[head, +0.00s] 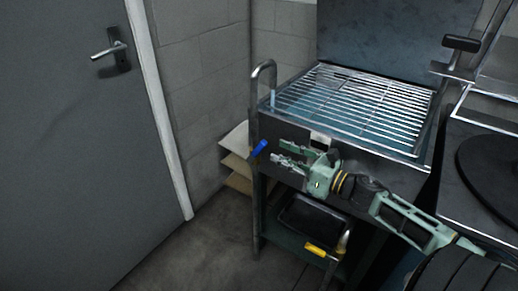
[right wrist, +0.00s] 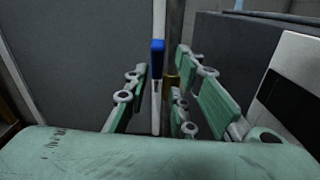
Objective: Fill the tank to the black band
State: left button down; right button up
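The tank (head: 375,145) is a dark metal box with a wire rack on top; bluish water (head: 335,105) shows under the rack. A bent pipe (head: 255,110) stands at its left corner, with a pale blue stream (head: 273,98) below its spout. A blue valve handle (head: 259,149) sits on the pipe; it also shows in the right wrist view (right wrist: 157,60), upright between the fingers' directions. My right gripper (head: 281,152) is open, its fingertips close to the handle, apparently not closed on it. A white plate with a black band (right wrist: 290,85) is on the tank front. My left gripper is out of view.
A lower shelf holds a black tray (head: 305,217) and a yellow handle (head: 315,249). Cardboard sheets (head: 236,165) lean by the wall at left. A grey door (head: 70,150) is further left. A machine with a dark round plate (head: 490,175) stands at right.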

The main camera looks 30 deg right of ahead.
aim_at(260, 146)
jog(key=shift+n+y, duration=0.3)
jog(key=shift+n, duration=0.3)
jog(key=shift+x, duration=4.05)
jog(key=shift+s+a+r, duration=0.1)
jog(key=shift+r, duration=0.1)
jog(key=shift+c, duration=0.2)
grip_shut()
